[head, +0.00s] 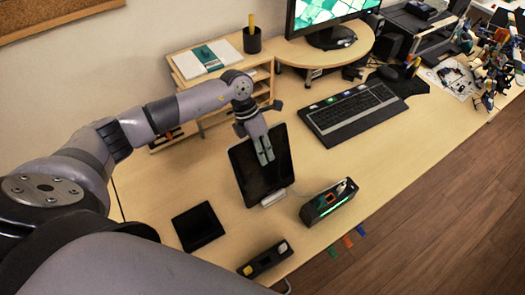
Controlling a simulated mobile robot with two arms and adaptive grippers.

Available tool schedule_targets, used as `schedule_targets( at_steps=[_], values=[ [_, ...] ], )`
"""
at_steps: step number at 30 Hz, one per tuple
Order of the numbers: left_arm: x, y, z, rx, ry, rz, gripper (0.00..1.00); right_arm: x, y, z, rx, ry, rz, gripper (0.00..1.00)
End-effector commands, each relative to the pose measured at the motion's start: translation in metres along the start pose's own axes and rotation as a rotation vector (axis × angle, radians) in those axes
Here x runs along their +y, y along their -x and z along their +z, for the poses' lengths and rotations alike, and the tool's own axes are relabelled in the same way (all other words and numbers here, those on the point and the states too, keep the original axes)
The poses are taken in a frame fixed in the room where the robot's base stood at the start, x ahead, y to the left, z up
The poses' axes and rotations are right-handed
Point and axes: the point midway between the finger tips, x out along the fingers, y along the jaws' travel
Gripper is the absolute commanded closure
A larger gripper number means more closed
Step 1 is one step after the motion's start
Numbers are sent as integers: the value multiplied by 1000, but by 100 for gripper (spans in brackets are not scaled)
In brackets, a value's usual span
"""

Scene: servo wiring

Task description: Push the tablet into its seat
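The dark tablet (278,172) stands tilted on the desk, its lower edge at a small white seat (273,198). Whether it is fully down in the seat cannot be told from this view. My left gripper (265,158) comes in from the upper left and hangs over the tablet's face near its upper middle. Its two fingers are close together and point down, with nothing seen between them. Whether the fingertips touch the tablet is not clear. My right gripper is not in view.
A black box with a green light (329,202) stands right of the seat. A black square tray (198,227) lies to the left and a small black device (265,259) at the front edge. A keyboard (352,111) and a wooden shelf (215,75) are behind.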

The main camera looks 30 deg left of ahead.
Motion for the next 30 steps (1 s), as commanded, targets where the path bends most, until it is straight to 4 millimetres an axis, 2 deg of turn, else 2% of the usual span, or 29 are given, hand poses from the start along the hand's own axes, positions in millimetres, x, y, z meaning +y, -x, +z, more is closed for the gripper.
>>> schedule_targets(
  at_steps=[8, 19, 23, 30],
  values=[
    [0, 0, 0, 1, 0, 0, 66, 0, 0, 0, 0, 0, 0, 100],
    [1, 4, -1, 3, 1, 1, 66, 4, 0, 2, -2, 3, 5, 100],
    [2, 21, 0, 1, 0, 3, 66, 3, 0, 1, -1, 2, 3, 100],
    [1, 74, 0, -1, 0, 3, 66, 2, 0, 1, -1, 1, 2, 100]
  ],
)
